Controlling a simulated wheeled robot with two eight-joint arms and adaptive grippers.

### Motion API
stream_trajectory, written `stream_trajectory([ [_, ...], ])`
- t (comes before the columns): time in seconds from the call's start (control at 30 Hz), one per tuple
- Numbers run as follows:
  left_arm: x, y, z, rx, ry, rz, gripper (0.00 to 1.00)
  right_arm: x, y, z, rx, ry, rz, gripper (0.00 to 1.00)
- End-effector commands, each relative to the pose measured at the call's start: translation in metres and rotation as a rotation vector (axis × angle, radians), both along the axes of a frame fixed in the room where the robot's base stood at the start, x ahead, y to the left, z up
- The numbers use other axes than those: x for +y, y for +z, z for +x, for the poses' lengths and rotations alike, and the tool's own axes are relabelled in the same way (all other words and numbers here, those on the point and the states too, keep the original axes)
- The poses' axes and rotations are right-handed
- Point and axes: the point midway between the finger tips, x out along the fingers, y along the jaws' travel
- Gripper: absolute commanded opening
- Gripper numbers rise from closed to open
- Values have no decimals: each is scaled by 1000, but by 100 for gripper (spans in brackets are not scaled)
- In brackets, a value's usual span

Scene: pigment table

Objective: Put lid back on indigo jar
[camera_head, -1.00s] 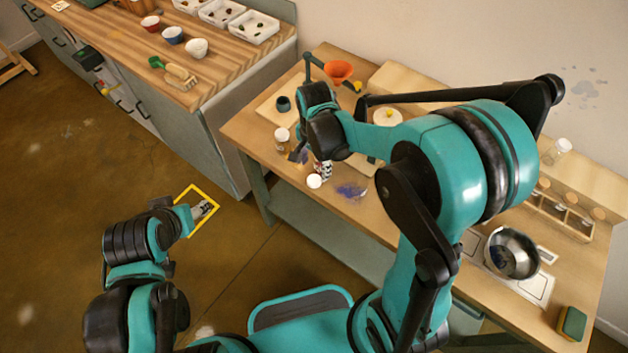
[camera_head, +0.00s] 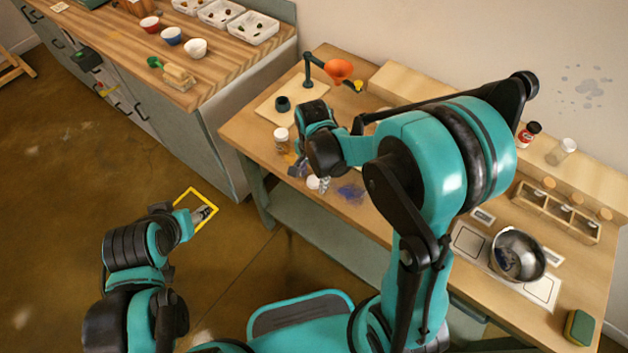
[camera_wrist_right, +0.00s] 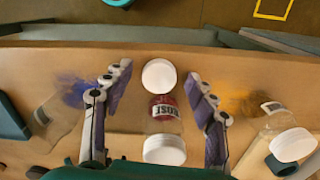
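A loose white lid (camera_wrist_right: 159,75) lies near the table's front edge; it also shows in the head view (camera_head: 313,182). My right gripper (camera_wrist_right: 163,88) is open and points down around it, with one finger on each side and a gap to both. A clear jar with a red "ROSE" label (camera_wrist_right: 165,115) and a white lid stands just behind the loose lid. A clear jar shape with a label (camera_wrist_right: 56,122), probably the indigo jar, is at left beside blue powder (camera_wrist_right: 72,92); my arm hides it in the head view. My left gripper (camera_head: 205,213) hangs over the floor, fingers unclear.
A white-lidded jar (camera_wrist_right: 275,128) stands beside orange powder (camera_wrist_right: 240,102). An orange lamp (camera_head: 339,69) is at the table's back. A steel bowl (camera_head: 518,254), a small wooden rack (camera_head: 556,211) and a sponge (camera_head: 579,328) are at right. A yellow square marks the floor.

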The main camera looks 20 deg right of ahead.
Motion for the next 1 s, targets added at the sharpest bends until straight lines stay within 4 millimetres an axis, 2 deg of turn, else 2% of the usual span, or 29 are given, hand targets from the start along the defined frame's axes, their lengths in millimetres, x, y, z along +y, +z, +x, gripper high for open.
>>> stream_trajectory([
  [0.03,0,0,0,0,0,0,55,0,0,0,0,0,0,44],
  [0.13,0,0,0,0,0,0,55,0,0,0,0,0,0,25],
  [0.6,0,2,0,0,0,0,55,0,5,0,0,0,0,25],
  [0.77,0,9,0,0,0,0,55,0,23,0,0,0,0,25],
  [1.0,0,26,0,0,0,0,55,0,69,-1,0,0,0,25],
])
